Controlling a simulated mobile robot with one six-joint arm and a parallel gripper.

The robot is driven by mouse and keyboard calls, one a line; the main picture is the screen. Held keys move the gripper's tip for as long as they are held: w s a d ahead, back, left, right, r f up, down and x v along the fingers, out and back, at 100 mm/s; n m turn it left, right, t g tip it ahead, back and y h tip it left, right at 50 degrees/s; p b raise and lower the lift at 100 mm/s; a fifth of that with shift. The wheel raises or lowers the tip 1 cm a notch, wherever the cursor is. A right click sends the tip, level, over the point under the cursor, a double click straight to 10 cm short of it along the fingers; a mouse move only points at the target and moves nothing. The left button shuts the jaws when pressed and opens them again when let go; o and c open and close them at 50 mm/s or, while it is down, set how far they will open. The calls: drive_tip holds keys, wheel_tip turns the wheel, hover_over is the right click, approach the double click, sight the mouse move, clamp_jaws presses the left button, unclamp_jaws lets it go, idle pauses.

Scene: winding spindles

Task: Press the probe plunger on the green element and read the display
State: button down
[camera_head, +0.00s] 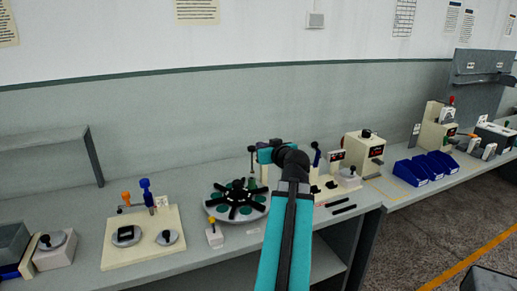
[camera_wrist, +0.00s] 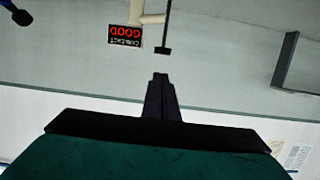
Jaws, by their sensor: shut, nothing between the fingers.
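A round grey turntable (camera_head: 212,207) with black spokes and several dark green elements stands on the bench, left of my arm in the head view. A thin upright black probe plunger (camera_head: 252,151) with a knob rises behind it, close to my gripper. In the upside-down wrist view, a dark rod with a flat end, likely this plunger (camera_wrist: 166,30), is just beyond my gripper (camera_wrist: 160,77), apart from it in the picture. My gripper is shut and empty. A display (camera_wrist: 125,36) shows red "GOOD" upside down; its smaller white line looks like "CONTACT". The fingers are unclear in the head view.
A cream fixture board (camera_head: 185,245) with blue and orange handles lies left of the turntable. A small white block (camera_head: 214,239) with a yellow knob stands in front. Cream machines (camera_head: 355,150) and blue bins (camera_head: 412,174) are to the right. The wall is behind.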

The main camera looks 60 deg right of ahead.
drive_tip(key=v, duration=0.2)
drive_tip(key=shift+s+a+r, duration=0.1)
drive_tip(key=shift+s+a, duration=0.1)
drive_tip(key=shift+s, duration=0.1)
idle(1.1)
